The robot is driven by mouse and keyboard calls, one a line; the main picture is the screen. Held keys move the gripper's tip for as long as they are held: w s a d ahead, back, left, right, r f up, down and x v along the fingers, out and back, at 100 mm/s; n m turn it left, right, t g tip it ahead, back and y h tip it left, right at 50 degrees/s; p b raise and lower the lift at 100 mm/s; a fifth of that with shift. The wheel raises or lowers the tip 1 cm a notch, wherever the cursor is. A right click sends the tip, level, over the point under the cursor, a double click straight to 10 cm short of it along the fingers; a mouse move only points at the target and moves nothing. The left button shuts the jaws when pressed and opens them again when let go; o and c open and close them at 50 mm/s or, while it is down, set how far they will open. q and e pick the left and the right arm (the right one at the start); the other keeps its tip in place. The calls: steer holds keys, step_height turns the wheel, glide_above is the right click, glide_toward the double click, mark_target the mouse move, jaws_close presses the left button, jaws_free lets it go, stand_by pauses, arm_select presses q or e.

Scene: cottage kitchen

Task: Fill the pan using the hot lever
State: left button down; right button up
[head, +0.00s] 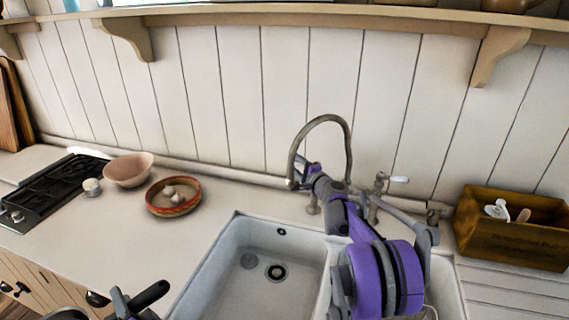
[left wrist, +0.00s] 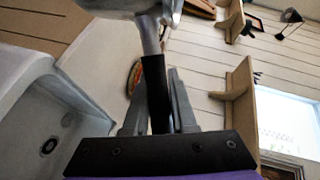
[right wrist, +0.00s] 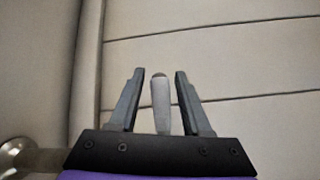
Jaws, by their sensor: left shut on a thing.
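The pan's black handle (left wrist: 155,95) runs between my left gripper's fingers (left wrist: 155,110), which are shut on it. Its grey metal end (left wrist: 130,6) is cut off at the top of the left wrist view. The hot lever's pale grip (right wrist: 161,103) stands between the open fingers of my right gripper (right wrist: 157,85), with gaps on both sides. In the head view my right arm hides this lever, left of the arched tap (head: 328,118).
The white sink (head: 237,218) lies below the tap. Another white-handled lever (head: 398,179) is at the tap's right. A wooden box (head: 510,239) stands on the right. A patterned bowl (head: 159,207), a pink bowl (head: 128,171) and a hob (head: 45,192) are on the left.

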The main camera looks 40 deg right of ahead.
jaws_close()
stand_by(1.2)
